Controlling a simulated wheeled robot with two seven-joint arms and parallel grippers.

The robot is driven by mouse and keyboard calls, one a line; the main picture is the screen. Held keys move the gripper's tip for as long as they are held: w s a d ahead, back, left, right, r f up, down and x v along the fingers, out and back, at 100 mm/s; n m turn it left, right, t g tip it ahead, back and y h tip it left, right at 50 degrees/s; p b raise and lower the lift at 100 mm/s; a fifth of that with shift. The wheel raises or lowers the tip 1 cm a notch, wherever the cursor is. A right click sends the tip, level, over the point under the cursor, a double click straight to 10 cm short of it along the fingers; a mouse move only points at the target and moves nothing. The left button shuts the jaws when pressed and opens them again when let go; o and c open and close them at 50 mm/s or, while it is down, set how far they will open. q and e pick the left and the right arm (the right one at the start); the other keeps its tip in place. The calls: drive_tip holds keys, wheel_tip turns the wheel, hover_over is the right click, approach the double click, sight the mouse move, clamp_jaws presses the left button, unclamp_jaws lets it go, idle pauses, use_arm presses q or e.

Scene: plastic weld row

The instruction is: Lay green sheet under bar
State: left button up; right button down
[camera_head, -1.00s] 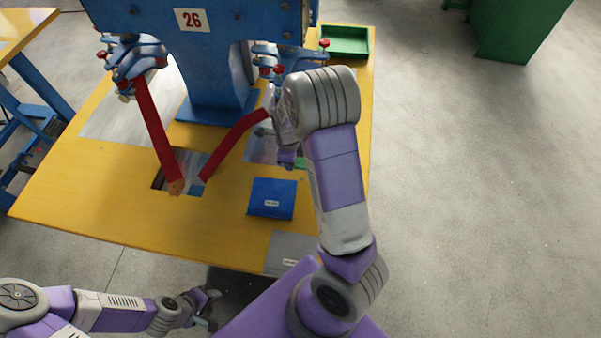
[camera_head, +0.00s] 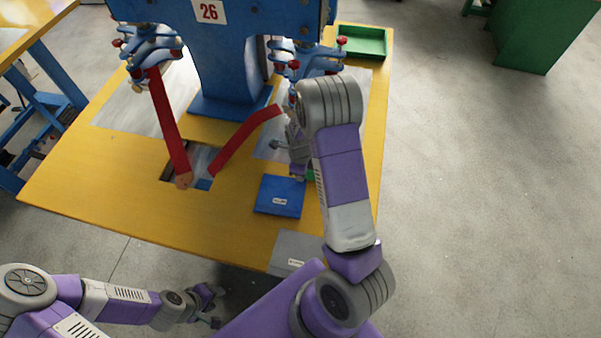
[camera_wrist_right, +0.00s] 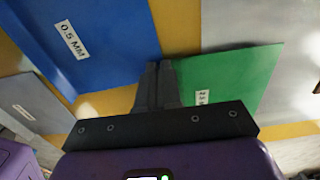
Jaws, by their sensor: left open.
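The green sheet (camera_wrist_right: 225,75) lies flat-looking beside my right fingers in the right wrist view, with its near corner at the fingertips and a white label partly hidden by the gripper. Only a sliver of it (camera_head: 311,175) shows in the head view. My right gripper (camera_wrist_right: 158,75) looks shut, its fingers together on the sheet's edge; the exact contact is hidden. The red bar (camera_head: 245,140) slants from the right clamp down towards the dark opening in the table; a second red bar (camera_head: 168,125) comes from the left clamp. My left gripper (camera_head: 208,303) is open and empty, off the table's front edge.
The blue sheet (camera_head: 280,196), labelled 0.5 MM, lies next to the green one. A grey sheet (camera_head: 300,249) lies at the table's front edge. The blue press (camera_head: 225,60) stands at the back, with a green tray (camera_head: 362,41) at the back right. The front left of the table is clear.

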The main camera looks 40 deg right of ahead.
drive_tip(key=shift+f, duration=0.3)
drive_tip(key=c, duration=1.3)
unclamp_jaws()
drive_tip(key=shift+r, duration=0.1)
drive_tip(key=shift+c, duration=0.2)
wheel_tip(320, 180, up, 13)
drive_tip(key=p, duration=0.3)
drive_tip(key=shift+p, duration=0.35)
